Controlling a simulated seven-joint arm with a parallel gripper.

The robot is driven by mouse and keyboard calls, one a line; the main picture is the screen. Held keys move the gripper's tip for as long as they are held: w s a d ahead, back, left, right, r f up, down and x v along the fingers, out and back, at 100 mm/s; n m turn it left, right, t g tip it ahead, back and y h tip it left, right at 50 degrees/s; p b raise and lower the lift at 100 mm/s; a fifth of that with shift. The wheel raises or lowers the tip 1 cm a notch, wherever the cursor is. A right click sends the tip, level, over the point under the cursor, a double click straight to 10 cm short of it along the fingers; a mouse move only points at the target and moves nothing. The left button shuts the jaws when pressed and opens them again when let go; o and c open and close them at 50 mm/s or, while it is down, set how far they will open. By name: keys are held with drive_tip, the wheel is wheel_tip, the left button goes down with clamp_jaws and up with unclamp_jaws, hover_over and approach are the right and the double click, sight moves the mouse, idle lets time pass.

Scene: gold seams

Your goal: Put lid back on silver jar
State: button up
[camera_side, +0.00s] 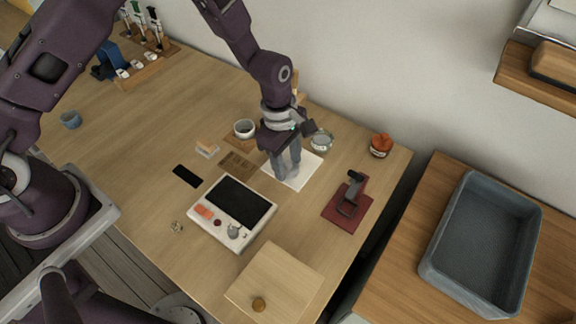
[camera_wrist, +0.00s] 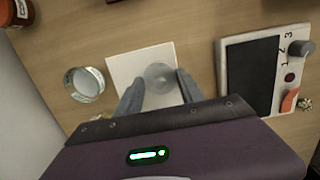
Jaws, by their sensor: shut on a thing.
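The silver jar (camera_side: 321,141) is a small round silvery glass vessel, standing on the table beside the white square mat (camera_side: 303,180). In the wrist view the jar (camera_wrist: 84,85) looks open at the top, left of the mat (camera_wrist: 122,67). My gripper (camera_side: 287,174) points down over the mat. In the wrist view its fingers (camera_wrist: 160,78) are shut on a pale, see-through round lid (camera_wrist: 159,74). I cannot tell whether the lid touches the mat. In the side view the fingers hide the lid.
An orange-red jar (camera_side: 381,146) stands right of the silver jar. A wooden board with a knob (camera_side: 275,280) is in front; a grey bin (camera_side: 432,270) is right.

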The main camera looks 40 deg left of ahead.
sight(289, 162)
wheel_tip(289, 162, up, 9)
drive_tip(key=shift+w+r, duration=0.1)
drive_tip(key=shift+w, duration=0.05)
drive_tip(key=w+d+n, duration=0.1)
drive_tip(key=w+d, duration=0.1)
drive_tip(key=w, duration=0.8)
drive_tip(key=shift+w+d+f, duration=0.1)
drive_tip(key=shift+w+f, duration=0.1)
drive_tip(key=shift+f, duration=1.2)
drive_tip(key=shift+w+f, duration=0.2)
drive_tip(key=shift+f, duration=1.15)
drive_tip(key=shift+f, duration=0.15)
drive_tip(key=o, duration=1.8)
drive_tip(key=shift+o, duration=0.2)
